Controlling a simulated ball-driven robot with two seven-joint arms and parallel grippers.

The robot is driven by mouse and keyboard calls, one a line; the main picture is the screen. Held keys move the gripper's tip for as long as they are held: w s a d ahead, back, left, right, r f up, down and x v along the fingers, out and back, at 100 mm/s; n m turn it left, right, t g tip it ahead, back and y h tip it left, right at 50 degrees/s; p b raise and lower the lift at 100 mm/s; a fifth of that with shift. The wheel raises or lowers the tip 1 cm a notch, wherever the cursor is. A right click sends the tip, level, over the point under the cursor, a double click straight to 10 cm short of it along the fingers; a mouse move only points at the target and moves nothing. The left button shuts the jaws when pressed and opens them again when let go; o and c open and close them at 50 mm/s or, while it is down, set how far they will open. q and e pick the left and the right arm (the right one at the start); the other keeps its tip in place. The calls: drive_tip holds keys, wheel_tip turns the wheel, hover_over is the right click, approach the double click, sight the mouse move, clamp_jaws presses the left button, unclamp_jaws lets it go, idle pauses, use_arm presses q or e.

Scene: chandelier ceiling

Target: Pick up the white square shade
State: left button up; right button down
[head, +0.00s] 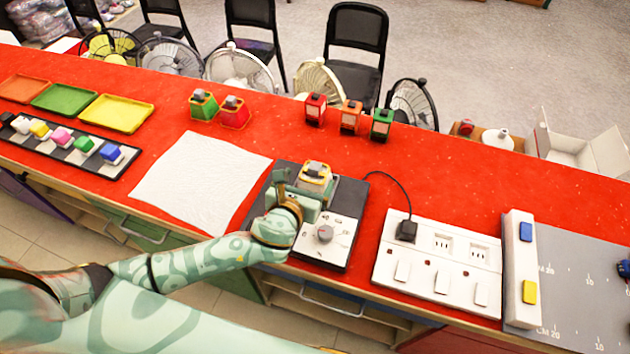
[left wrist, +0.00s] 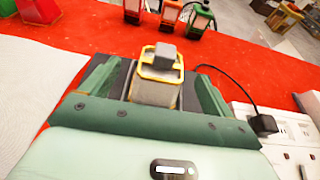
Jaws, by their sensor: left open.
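A pale, squarish lantern-like piece with a yellow-orange frame and grey top (head: 316,172) stands on the dark plate of a device with a dial; I cannot tell for sure that it is the white square shade. My left gripper (head: 300,192) is over this plate, right at the piece. In the left wrist view the piece (left wrist: 157,72) sits upright between the two green fingers of the open left gripper (left wrist: 153,88), with gaps on both sides. Its lower part is hidden by the gripper. My right gripper is not in view.
The dial device (head: 325,233) lies on the red counter (head: 400,185). A white cloth (head: 198,180) is to its left, a power strip (head: 440,262) with a black plug to its right. Red, orange and green lanterns (head: 350,117) stand behind. Trays (head: 117,113) are at far left.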

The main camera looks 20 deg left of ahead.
sight(313, 175)
use_arm(q)
drive_tip(key=b+x, duration=0.1)
drive_tip(key=x, duration=0.4)
drive_tip(key=shift+w+d+f+b, duration=0.1)
drive_tip(key=shift+w+d+b, duration=0.1)
drive_tip(key=shift+b, duration=0.1)
drive_tip(key=shift+s, duration=0.1)
drive_tip(key=c, duration=1.1)
